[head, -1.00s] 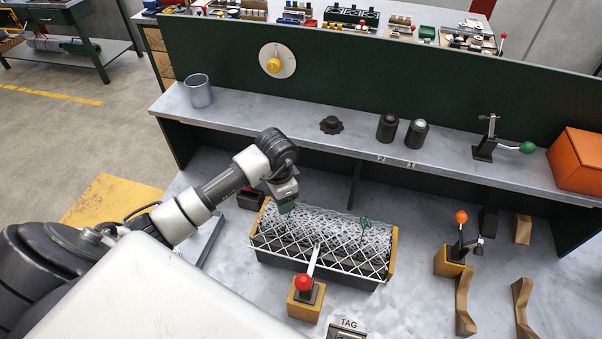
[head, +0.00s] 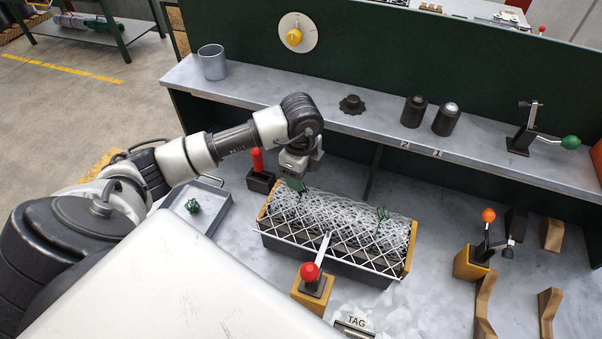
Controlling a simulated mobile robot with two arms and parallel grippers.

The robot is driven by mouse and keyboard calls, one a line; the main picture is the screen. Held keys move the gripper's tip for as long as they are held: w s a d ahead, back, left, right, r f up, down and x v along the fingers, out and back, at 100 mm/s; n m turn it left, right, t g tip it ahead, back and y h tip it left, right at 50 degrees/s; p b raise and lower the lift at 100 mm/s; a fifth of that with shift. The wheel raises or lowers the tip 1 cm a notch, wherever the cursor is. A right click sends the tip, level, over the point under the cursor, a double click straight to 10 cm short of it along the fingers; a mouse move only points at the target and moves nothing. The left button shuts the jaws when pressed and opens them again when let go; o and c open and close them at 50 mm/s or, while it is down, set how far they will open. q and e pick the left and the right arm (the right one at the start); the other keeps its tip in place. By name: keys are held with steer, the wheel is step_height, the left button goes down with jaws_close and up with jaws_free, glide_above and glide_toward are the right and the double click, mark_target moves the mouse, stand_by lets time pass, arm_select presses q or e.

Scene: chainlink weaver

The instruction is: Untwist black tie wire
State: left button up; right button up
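A roll of silvery chain-link mesh (head: 345,226) lies in a dark cradle with wooden ends. A twisted dark green tie wire (head: 382,214) stands up at its right part. Another dark green piece (head: 294,185) shows at the roll's left end, right beneath my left gripper (head: 293,176). The gripper points down there; its fingers are too small and hidden to tell whether they grip it. A third dark green twisted wire (head: 192,206) lies in a grey tray (head: 213,214) left of the cradle. I cannot make out a clearly black tie wire. My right gripper is not in view.
A red-knobbed lever (head: 310,273) stands in front of the cradle; an orange-knobbed clamp (head: 487,226) stands to its right. A red-handled tool (head: 257,168) stands behind the tray. The shelf (head: 290,110) runs behind, with a metal cup (head: 212,64) and dark knobs.

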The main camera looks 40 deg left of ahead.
arm_select(q)
steer(key=m+b, duration=0.1)
steer(key=m, duration=0.3)
steer(key=shift+m, duration=0.3)
steer(key=m+b, duration=0.1)
steer(key=m, duration=0.7)
steer(key=shift+m+b, duration=0.3)
steer(key=shift+b, duration=0.1)
steer(key=m, duration=0.5)
steer(key=shift+m, duration=0.3)
steer(key=m+b, duration=0.2)
steer(key=m, duration=0.1)
steer(key=m+b, duration=0.5)
steer(key=m, duration=0.2)
steer(key=shift+f+b, duration=0.25)
steer(key=shift+b, duration=0.1)
steer(key=m+b, duration=0.6)
steer(key=m, duration=0.4)
steer(key=m+b, duration=0.2)
steer(key=m, duration=0.2)
steer(key=shift+r+m+b, duration=0.1)
steer(key=shift+m+b, duration=0.2)
steer(key=shift+b, duration=0.05)
step_height(320, 180, down, 4)
steer(key=b, duration=0.3)
steer(key=shift+r, duration=0.15)
